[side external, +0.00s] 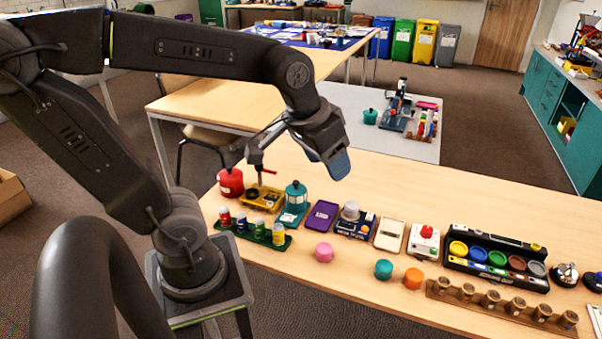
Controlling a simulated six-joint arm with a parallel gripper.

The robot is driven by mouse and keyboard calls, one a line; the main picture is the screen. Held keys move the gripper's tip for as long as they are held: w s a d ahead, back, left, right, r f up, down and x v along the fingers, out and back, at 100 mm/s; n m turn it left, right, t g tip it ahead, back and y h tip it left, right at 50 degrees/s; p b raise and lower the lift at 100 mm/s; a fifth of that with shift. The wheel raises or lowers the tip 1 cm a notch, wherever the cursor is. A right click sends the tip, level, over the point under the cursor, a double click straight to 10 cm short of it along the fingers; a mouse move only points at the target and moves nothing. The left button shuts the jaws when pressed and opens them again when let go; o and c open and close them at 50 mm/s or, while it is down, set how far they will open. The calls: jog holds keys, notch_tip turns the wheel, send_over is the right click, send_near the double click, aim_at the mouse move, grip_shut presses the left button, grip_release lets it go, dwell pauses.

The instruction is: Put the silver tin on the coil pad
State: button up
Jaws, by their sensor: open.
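A silver-grey tin (350,210) stands upright on the left part of a dark blue board (343,232) that has a small orange knob. I cannot tell for sure which piece is the coil pad; a flat purple pad (322,215) lies just left of the board and a flat cream pad (390,235) just right of it, both bare. My gripper (338,165) is open and empty, above and slightly left of the silver tin, clear of the table. Its fingers overlap in this view.
Left of the purple pad are a teal canister (296,192), a yellow device (262,198), a red pot (230,182) and a green rack (248,235) of small jars. Pink (324,252), teal (383,269) and orange (413,278) pieces lie in front. A red-button box (423,243) stands right.

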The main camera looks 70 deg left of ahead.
jog(key=s+d+m+t, duration=0.1)
jog(key=s+d, duration=0.1)
jog(key=s, duration=0.3)
jog(key=shift+s+f+m, duration=0.25)
jog(key=shift+s+m, duration=0.1)
jog(key=shift+m, duration=0.05)
